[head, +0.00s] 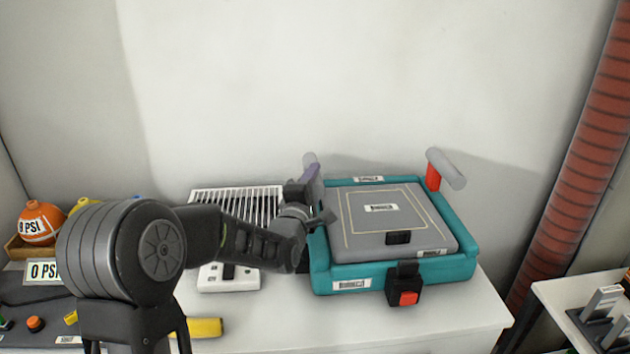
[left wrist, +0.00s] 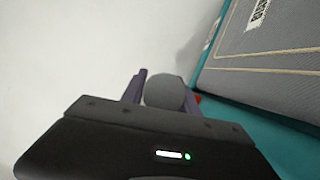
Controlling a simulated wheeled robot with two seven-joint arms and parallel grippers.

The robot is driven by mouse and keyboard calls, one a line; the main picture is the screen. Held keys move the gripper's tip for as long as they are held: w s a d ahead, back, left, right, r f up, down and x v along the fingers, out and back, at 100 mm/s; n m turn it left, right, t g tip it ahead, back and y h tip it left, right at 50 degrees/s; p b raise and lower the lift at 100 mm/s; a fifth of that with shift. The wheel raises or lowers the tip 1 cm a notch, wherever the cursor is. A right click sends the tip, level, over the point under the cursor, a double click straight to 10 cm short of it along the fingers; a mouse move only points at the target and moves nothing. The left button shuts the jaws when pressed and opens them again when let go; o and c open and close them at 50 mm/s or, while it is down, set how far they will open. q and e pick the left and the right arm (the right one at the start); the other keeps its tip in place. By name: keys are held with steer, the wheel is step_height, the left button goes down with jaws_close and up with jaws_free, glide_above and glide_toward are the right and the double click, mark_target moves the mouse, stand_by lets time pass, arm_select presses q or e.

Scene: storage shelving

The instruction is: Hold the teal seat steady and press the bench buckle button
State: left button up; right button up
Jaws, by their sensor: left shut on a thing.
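The teal seat (head: 465,266) with its grey cushion (head: 365,225) rests on the white bench top. It has a grey handle on a red post (head: 446,170) at its right and another grey handle (head: 309,158) at its left. The black bench buckle (head: 405,275) with its red button (head: 408,298) hangs at the seat's front. My left gripper (head: 311,174) is shut on the left handle; in the left wrist view the handle's round grey end (left wrist: 165,93) sits between the purple fingers. The left post is mostly hidden. My right gripper is not in view.
A white slatted rack (head: 238,204) and a white device (head: 228,278) stand left of the seat, partly behind my left arm. Orange and yellow items (head: 40,222) are at far left. A ribbed red column (head: 575,170) rises at right. Bench top before the buckle is clear.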

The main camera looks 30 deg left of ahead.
arm_select(q)
jaws_close()
stand_by(0.8)
